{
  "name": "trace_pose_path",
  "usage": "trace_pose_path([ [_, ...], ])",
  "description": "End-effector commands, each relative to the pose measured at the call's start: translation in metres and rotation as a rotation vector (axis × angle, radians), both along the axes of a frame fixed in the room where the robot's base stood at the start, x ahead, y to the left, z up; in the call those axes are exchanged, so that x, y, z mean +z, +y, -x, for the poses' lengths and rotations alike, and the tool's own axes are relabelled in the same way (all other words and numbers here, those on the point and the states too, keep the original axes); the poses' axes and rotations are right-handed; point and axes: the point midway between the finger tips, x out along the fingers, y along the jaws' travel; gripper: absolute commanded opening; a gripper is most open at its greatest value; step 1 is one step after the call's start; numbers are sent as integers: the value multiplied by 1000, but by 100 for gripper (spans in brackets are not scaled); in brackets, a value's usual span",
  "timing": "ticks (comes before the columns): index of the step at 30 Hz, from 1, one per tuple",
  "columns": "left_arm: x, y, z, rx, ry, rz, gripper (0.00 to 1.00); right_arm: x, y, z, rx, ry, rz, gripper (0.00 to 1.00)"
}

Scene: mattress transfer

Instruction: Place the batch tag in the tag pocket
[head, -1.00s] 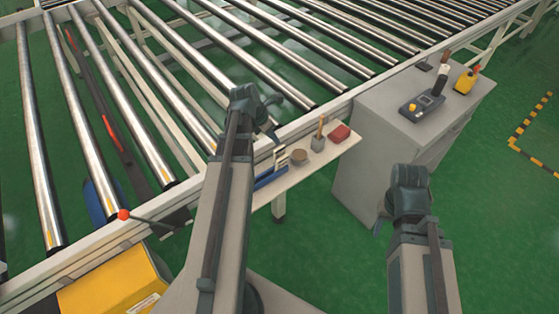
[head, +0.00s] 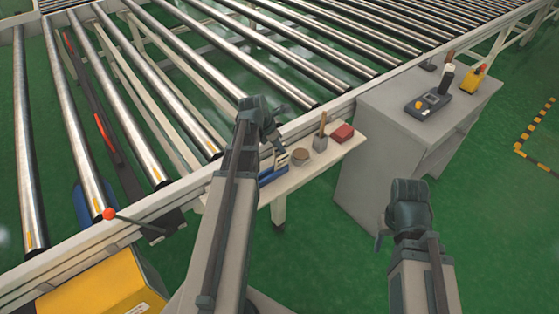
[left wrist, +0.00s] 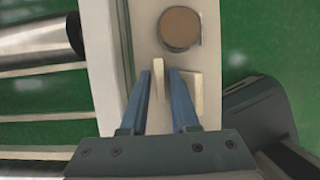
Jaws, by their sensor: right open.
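Thin cream upright pieces (head: 281,158), likely tags, stand on a narrow white shelf (head: 300,175) beside the conveyor. In the left wrist view, one cream piece (left wrist: 158,75) shows between my blue fingers, and another (left wrist: 196,92) is beside the right finger. I cannot tell which is the batch tag. My left gripper (head: 270,174) is low over the shelf, its fingers apart around the piece with no clear grip; it also shows in the left wrist view (left wrist: 164,85). My right gripper (head: 379,242) is open and empty, away from the shelf. I cannot make out the tag pocket.
On the shelf are a round brown item (head: 300,157), a grey cup with a stick (head: 320,142) and a red block (head: 343,132). A grey cabinet (head: 390,150) at right carries a control box (head: 428,106) and a yellow item (head: 472,80). Conveyor rollers (head: 190,75) lie behind.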

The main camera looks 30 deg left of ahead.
Motion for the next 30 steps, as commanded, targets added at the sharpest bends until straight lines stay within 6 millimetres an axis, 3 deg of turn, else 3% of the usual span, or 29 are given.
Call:
trace_pose_path([
  [2, -12, -1, -4, 0, 0, 0, 29, -12, 0, 0, 0, 0, 0, 50],
  [10, -11, -2, -4, 1, 0, 0, 29, -11, 0, 0, 0, 0, 0, 50],
  [15, -11, -2, -4, 0, 0, 0, 0, -11, 0, 0, 0, 0, 0, 50],
  [30, -10, -2, -4, 0, 0, 0, 0, -10, 0, 0, 0, 0, 0, 50],
])
